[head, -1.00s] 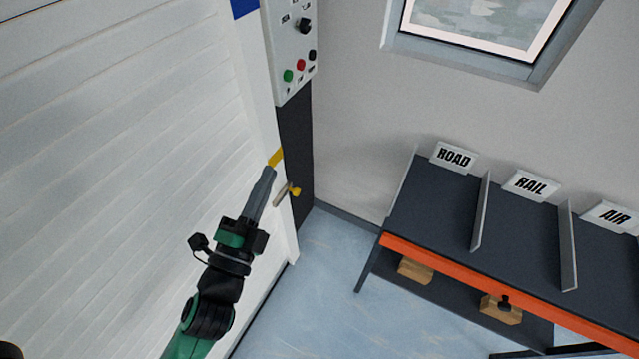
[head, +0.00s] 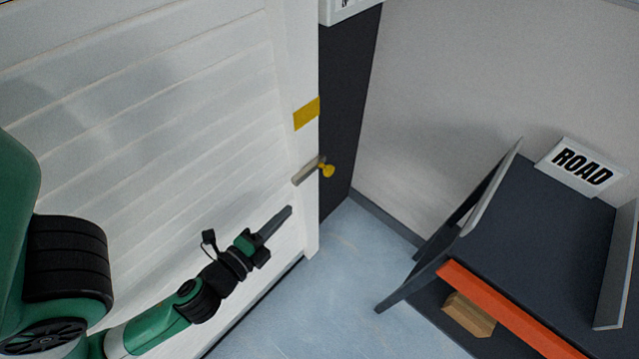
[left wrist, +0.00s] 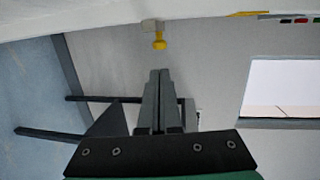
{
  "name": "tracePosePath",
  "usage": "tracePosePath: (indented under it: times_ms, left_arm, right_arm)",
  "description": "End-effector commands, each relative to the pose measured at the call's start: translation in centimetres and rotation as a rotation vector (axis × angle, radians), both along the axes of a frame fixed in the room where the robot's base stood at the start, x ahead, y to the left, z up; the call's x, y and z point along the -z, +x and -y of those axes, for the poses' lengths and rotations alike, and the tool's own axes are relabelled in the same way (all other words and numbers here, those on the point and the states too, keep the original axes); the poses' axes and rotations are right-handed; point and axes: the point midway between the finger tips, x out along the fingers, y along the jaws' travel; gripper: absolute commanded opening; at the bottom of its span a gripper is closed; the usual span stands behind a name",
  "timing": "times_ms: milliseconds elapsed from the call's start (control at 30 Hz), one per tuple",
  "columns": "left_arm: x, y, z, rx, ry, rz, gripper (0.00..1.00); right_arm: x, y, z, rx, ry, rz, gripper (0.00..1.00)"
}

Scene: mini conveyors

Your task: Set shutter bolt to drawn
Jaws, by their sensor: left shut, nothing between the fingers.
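The shutter bolt (head: 309,171) is a short grey bar with a yellow knob (head: 328,171) on the white door-frame edge, below a yellow plate (head: 306,114). The knob (left wrist: 159,41) also shows in the left wrist view, straight beyond the fingertips. The white slatted shutter (head: 150,120) fills the left of the head view. My left gripper (head: 289,210) is shut and empty, below and left of the bolt, apart from it. In the left wrist view its closed fingers (left wrist: 160,75) point towards the knob. My right gripper is not in view.
A dark bench with an orange front edge (head: 505,310) stands at the right, with a ROAD sign (head: 580,166) and upright dividers. A wooden block (head: 468,314) lies under it. Blue floor (head: 330,290) is clear between shutter and bench.

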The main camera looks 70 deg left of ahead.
Motion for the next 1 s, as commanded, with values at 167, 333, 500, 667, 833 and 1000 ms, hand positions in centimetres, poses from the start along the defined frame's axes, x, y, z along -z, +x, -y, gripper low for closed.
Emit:
tracePosePath:
  times_ms: [167, 333, 500, 667, 833, 1000]
  left_arm:
    - [-0.1, 0.0, 0.0, 0.0, 0.0, 0.0, 0.0]
    - [-0.1, 0.8, -0.5, -0.002, -0.001, -0.003, 0.0]
    - [0.1, 3.1, -2.2, -0.006, -0.002, 0.003, 0.0]
    - [0.8, 6.1, -4.1, -0.003, -0.001, 0.005, 0.0]
    - [1.8, 9.0, -6.0, -0.002, -0.001, 0.005, 0.0]
    - [2.2, 10.9, -7.3, 0.0, -0.001, 0.002, 0.0]
  right_arm:
    - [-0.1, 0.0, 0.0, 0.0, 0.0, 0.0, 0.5]
    - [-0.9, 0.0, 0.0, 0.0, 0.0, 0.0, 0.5]
    - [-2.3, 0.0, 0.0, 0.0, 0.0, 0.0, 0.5]
    - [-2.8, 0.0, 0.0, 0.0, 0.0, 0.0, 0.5]
    - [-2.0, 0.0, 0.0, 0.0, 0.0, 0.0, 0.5]
    - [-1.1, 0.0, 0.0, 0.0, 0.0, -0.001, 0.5]
